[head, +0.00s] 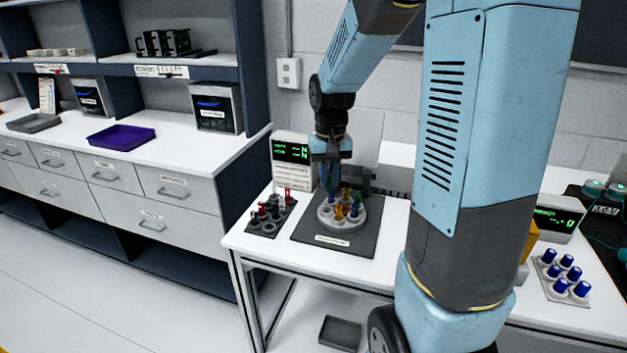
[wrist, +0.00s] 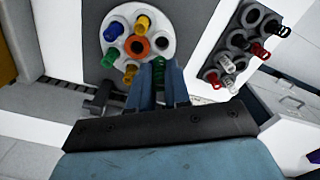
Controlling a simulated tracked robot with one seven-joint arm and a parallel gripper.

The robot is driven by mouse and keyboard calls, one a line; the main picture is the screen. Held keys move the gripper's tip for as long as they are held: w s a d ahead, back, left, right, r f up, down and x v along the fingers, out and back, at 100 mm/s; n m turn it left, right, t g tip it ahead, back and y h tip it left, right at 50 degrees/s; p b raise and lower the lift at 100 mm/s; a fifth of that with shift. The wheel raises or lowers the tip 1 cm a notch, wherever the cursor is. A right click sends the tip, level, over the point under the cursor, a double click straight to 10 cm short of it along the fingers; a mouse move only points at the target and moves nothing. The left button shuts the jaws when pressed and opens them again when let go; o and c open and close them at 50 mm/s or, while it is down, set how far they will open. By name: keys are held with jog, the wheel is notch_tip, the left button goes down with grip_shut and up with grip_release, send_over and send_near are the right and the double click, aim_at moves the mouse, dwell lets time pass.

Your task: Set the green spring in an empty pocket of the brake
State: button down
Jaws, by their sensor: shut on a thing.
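The brake is a round pale disc (wrist: 119,14) on a dark grey mat, with an orange ring (wrist: 137,45) at its middle. Around the ring stand yellow springs (wrist: 142,23), a blue spring (wrist: 113,31) and another green spring (wrist: 109,58). A dark round pocket (wrist: 162,43) on the side towards the tray looks empty. My gripper (wrist: 161,76) is shut on the green spring (wrist: 158,66) at the disc's near edge; the fingers hide part of it. In the head view my gripper (head: 330,180) points down at the back left of the brake (head: 342,223).
A dark tray (head: 268,228) with red, black and clear springs stands left of the mat (head: 310,238). A display box (head: 291,152) and a dark fixture (head: 358,180) stand behind. Blue-topped pegs (head: 563,274) stand on a pale plate at the right.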

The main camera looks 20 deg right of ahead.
aim_at(327, 190)
jog(key=shift+w+a+f, duration=0.1)
jog(key=shift+f, duration=1.1)
jog(key=shift+a+f, duration=0.1)
jog(key=shift+f, duration=1.05)
jog(key=shift+f, duration=0.1)
jog(key=shift+f, duration=1)
jog(key=c, duration=1)
grip_release()
